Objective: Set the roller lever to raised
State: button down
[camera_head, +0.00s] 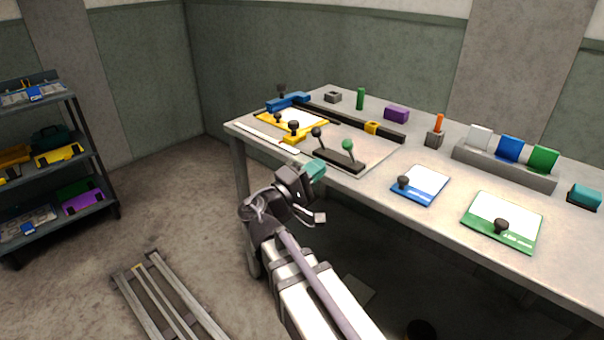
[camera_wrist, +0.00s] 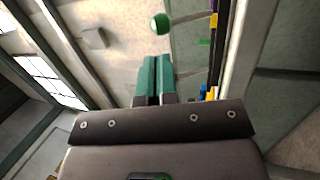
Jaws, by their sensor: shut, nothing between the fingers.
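A dark lever base (camera_head: 337,157) sits on a pale plate on the table. Two levers stand on it, one with a black knob (camera_head: 316,132) and one with a green knob (camera_head: 348,145). I cannot tell from any label which one is the roller lever. My gripper (camera_head: 316,168) has teal fingers and is at the table's front edge, in front of the lever base, apart from both knobs. In the wrist view the fingers (camera_wrist: 153,76) are together and empty, and a green ball knob (camera_wrist: 160,23) shows beyond their tips.
A yellow-framed board (camera_head: 290,118) with black knobs lies left of the levers. A blue card (camera_head: 421,184) and a green card (camera_head: 503,221), each with a black knob, lie to the right. A dark rail (camera_head: 350,119) and a grey rack (camera_head: 500,166) stand behind.

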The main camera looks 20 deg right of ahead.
aim_at(343, 147)
jog(key=p+x, duration=0.1)
jog(key=x, duration=0.5)
jog(key=shift+d, duration=0.2)
jog(key=shift+r+p, duration=0.2)
jog(key=shift+p, duration=0.25)
